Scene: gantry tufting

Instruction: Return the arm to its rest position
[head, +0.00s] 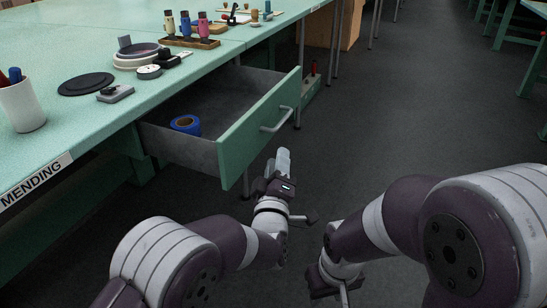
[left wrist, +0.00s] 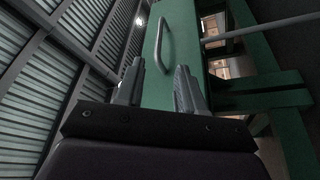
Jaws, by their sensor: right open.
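My left gripper (head: 283,154) is in front of the open drawer, low and to the right of its green front. In the left wrist view its two grey fingers (left wrist: 160,66) stand apart with nothing between them. The drawer's front panel and handle (left wrist: 161,38) lie beyond the fingertips, and no contact with them is clear. My right gripper (head: 330,286) is low in the head view, beside the left arm and over the floor. It points down and is partly hidden by its own wrist; I see nothing held in it.
The grey drawer (head: 218,151) stands pulled out of the green table (head: 90,131), with a blue tape roll (head: 186,124) inside. A white cup (head: 22,106), dark disc (head: 86,84) and spool rack (head: 191,42) sit on the table. The floor (head: 420,110) to the right is clear.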

